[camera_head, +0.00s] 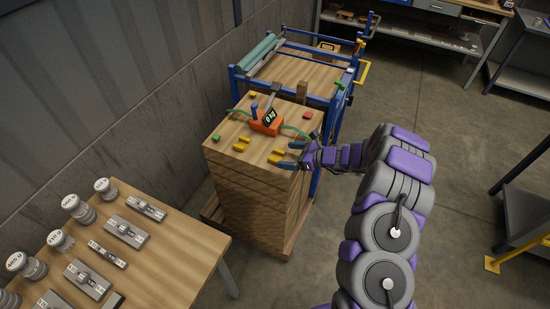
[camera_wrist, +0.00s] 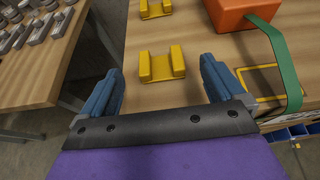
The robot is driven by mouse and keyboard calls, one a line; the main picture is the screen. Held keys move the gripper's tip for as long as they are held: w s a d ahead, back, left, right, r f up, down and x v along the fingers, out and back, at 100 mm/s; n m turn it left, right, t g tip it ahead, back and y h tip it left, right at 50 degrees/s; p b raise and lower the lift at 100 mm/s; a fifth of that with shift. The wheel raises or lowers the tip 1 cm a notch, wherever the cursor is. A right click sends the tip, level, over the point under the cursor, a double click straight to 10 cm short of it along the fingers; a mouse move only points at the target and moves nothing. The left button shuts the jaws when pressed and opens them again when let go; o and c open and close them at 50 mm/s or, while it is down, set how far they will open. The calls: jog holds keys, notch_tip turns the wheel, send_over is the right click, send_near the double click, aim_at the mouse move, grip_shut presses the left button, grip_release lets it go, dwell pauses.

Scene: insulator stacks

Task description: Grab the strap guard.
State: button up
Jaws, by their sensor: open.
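A yellow U-shaped strap guard (camera_wrist: 162,66) lies on the wooden stack top in the wrist view, just ahead of and between my fingers, apart from both. A second yellow guard (camera_wrist: 155,8) lies farther off. In the head view the nearer guard (camera_head: 277,157) is close to the stack's front right edge, beside my fingertips, and the other guard (camera_head: 241,144) is to its left. My gripper (camera_head: 290,155) is open and empty at that edge. It also shows in the wrist view (camera_wrist: 160,68), with one blue finger on each side.
An orange device (camera_head: 267,122) with a display and green strap sits on the stack (camera_head: 250,190). Red and green small blocks lie around it. A blue-framed rack (camera_head: 300,68) stands behind.

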aim_at(280, 159)
jog(key=shift+w+a+f+b, duration=0.25)
jog(key=shift+a+f+b, duration=0.05)
jog(key=shift+a+f, duration=0.25)
jog(key=shift+w+a+f+b, duration=0.25)
jog(key=shift+a+f, duration=0.2)
jog(key=shift+a, duration=0.05)
jog(key=shift+w+a+f, duration=0.15)
jog(key=shift+w+a, duration=0.05)
jog(key=shift+a, duration=0.6)
jog(key=c, duration=1)
jog(key=shift+r, duration=0.45)
jog(key=r, duration=0.2)
jog(key=r+p, duration=0.1)
jog(key=shift+s, duration=0.25)
jog(key=s, duration=0.5)
jog(key=s+a, duration=0.1)
jog(key=s, duration=0.4)
jog(key=s+r+p, duration=0.1)
jog(key=s, duration=0.4)
jog(key=shift+s+a, duration=0.2)
